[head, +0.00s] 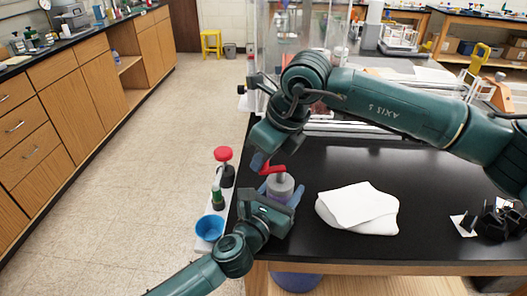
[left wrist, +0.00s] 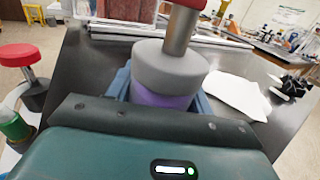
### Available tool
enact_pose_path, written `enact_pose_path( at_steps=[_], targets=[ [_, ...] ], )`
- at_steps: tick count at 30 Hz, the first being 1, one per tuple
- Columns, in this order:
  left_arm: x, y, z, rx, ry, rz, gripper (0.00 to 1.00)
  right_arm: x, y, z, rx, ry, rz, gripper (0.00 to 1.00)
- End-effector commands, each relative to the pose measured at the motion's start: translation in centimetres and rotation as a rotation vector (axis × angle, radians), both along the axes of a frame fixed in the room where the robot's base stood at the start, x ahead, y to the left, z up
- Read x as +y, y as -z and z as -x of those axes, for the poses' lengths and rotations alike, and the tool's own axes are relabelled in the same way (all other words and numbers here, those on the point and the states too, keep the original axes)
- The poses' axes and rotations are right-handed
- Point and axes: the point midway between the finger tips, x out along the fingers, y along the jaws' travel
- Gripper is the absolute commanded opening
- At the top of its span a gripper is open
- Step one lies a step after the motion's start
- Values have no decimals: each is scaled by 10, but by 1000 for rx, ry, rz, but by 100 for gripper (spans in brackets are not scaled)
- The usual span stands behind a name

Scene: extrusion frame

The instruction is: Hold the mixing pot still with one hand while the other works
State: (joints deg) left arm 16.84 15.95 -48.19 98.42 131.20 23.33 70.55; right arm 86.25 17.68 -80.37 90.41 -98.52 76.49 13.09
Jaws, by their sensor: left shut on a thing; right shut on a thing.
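The mixing pot (head: 281,187) stands on the black table near its left edge, a grey top over a purple body; in the left wrist view the purple body (left wrist: 160,98) shows below the grey top. My left gripper (head: 279,198) is shut around the pot, its blue fingers on both sides, partly hidden by its own wrist. A metal shaft (left wrist: 181,32) rises from the grey top to a red crank handle (head: 272,170). My right gripper (head: 264,165) reaches down from above and is shut on the red handle; its exact contact is partly hidden.
Left of the pot, on a white strip (head: 204,246), stand a red-topped dark item (head: 224,168), a green bottle (head: 217,197) and a blue bowl (head: 210,227). A folded white cloth (head: 360,208) lies right of the pot. Black parts (head: 497,222) sit far right.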

Motion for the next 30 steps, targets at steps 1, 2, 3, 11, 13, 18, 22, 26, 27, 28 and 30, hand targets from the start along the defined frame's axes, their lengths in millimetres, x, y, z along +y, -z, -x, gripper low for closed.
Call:
enact_pose_path(
  at_steps=[1, 2, 3, 11, 13, 18, 22, 26, 27, 28, 30],
  targets=[
    [1, 0, 0, 1, -2, 0, 26, -1, 0, 2, 4, -44, -2, 0],
    [1, 0, 0, 1, -2, 0, 26, -1, 0, 3, 3, -72, -2, 0],
    [1, 0, 0, 1, -2, 0, 26, -1, 0, 4, 3, -111, -2, 0],
    [1, 0, 0, 1, -2, 0, 26, -5, 0, 12, 2, -358, -2, 0],
    [1, 0, 0, 1, -2, 0, 26, -7, 0, 14, 3, -424, -2, 0],
    [1, 0, 0, 1, -2, 0, 26, -10, 0, 18, 1, -581, -2, 0],
    [1, 0, 0, 1, -2, 0, 26, -14, 0, 20, 1, -691, -2, 0],
    [1, 0, 0, 1, -2, 0, 26, -17, 0, 22, 0, -784, -2, 0],
    [1, 0, 0, 1, -2, 0, 26, -17, 0, 22, 1, -810, -1, 0],
    [1, 0, 0, 1, -2, 0, 26, -18, 0, 23, 1, -828, -1, 0],
    [1, 0, 0, 1, -2, 0, 26, -19, 0, 23, 0, -864, -1, 0]
  ],
)
